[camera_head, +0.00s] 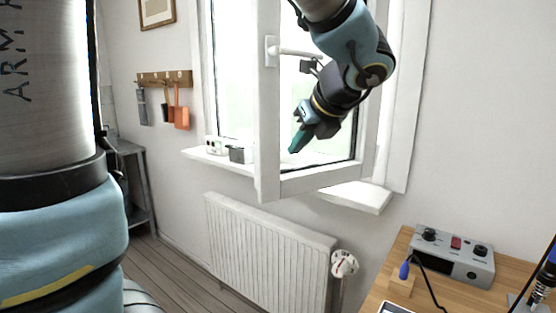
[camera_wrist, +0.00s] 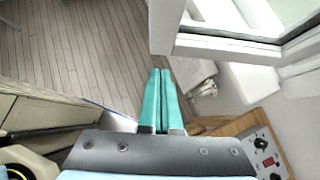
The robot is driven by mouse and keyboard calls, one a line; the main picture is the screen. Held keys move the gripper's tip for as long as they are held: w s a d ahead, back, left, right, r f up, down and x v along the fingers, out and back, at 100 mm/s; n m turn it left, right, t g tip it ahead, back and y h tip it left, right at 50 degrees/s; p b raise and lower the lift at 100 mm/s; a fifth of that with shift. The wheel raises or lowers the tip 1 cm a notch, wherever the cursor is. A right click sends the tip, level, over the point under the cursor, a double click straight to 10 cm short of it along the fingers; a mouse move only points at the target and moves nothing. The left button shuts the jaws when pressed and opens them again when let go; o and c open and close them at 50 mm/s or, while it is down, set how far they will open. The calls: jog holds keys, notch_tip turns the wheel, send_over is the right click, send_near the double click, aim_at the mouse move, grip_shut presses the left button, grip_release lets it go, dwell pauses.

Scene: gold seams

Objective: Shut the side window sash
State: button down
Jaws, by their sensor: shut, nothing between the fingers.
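The white window sash (camera_head: 267,110) stands open into the room in the head view, swung away from its frame (camera_head: 410,100). Its handle (camera_head: 271,50) is on the free vertical edge at the left. My gripper (camera_head: 294,148) is in front of the sash glass, pointing down and to the left, with its teal fingers together and empty. In the wrist view the closed fingers (camera_wrist: 161,80) point over the floor, and the lower corner of the sash (camera_wrist: 225,45) is at upper right, apart from the fingertips.
Small items, including a dark box (camera_head: 240,155), stand on the sill (camera_head: 200,153). A radiator (camera_head: 265,250) is below. A wooden bench (camera_head: 390,280) with a grey control unit (camera_head: 455,262) is at lower right. Tools hang on a wall rack (camera_head: 165,78).

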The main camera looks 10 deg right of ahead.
jog(key=x, duration=0.4)
jog(key=w+r+p+x, duration=0.1)
jog(key=x, duration=0.3)
jog(key=p+x, duration=0.1)
jog(key=x, duration=0.2)
jog(key=shift+w+a, duration=0.3)
jog(key=shift+w, duration=0.2)
jog(key=shift+w+a+f, duration=0.15)
jog(key=shift+w+f, duration=0.05)
jog(key=shift+w, duration=0.35)
